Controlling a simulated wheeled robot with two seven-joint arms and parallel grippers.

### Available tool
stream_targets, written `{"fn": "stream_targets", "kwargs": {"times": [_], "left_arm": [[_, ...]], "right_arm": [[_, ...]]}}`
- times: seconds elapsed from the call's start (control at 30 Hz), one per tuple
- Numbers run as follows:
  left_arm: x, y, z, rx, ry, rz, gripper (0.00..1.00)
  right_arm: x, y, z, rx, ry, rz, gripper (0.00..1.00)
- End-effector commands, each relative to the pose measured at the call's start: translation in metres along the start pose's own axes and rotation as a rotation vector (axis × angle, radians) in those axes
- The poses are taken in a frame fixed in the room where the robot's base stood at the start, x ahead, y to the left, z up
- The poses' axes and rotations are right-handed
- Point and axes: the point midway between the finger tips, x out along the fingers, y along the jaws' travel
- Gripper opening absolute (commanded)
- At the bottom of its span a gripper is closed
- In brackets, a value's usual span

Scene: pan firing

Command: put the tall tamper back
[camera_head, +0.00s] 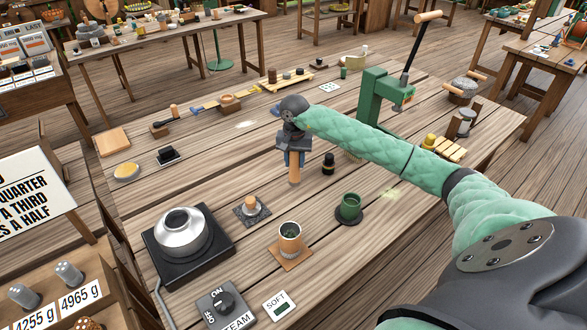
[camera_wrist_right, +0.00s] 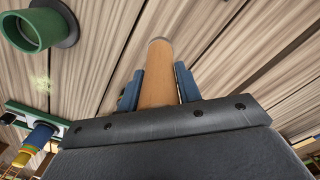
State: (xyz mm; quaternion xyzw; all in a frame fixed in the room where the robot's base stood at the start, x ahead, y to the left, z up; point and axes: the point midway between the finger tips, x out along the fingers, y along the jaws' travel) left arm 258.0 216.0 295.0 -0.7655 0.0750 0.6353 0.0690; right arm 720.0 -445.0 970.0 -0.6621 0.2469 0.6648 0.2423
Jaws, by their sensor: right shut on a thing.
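The tall tamper is a plain wooden cylinder (camera_head: 294,168), held upright in my right gripper (camera_head: 292,148) over the middle of the table. Its lower end shows below the jaws. In the right wrist view the wooden shaft (camera_wrist_right: 158,75) stands between the two blue finger pads of my right gripper (camera_wrist_right: 158,88), which are shut on it. I cannot tell whether its lower end touches the table. My left gripper is not in view.
Near the gripper are a black-and-brass piece (camera_head: 328,163), a green cup (camera_head: 350,206), a short wooden-topped piece on a dark mat (camera_head: 251,205) and a cup on a tan mat (camera_head: 290,238). A silver pot (camera_head: 182,231) stands left, a green lever press (camera_head: 375,95) behind.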

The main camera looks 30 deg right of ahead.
Motion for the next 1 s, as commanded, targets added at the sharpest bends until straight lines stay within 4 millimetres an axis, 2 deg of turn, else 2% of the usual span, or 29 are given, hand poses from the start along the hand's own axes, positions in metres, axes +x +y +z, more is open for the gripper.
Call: {"fn": "stream_targets", "kwargs": {"times": [0.17, 0.5, 0.97, 1.0], "left_arm": [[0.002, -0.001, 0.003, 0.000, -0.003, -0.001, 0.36], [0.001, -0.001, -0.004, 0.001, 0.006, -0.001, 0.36], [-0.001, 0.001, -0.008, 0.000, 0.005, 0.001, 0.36], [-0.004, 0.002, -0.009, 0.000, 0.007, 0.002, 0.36]], "right_arm": [[0.005, -0.004, -0.001, 0.001, -0.001, 0.000, 0.11], [0.042, -0.004, -0.001, 0.002, 0.000, 0.001, 0.11], [0.044, -0.004, -0.001, 0.001, 0.001, 0.000, 0.11], [0.044, -0.004, -0.001, 0.001, 0.001, 0.000, 0.40]]}}
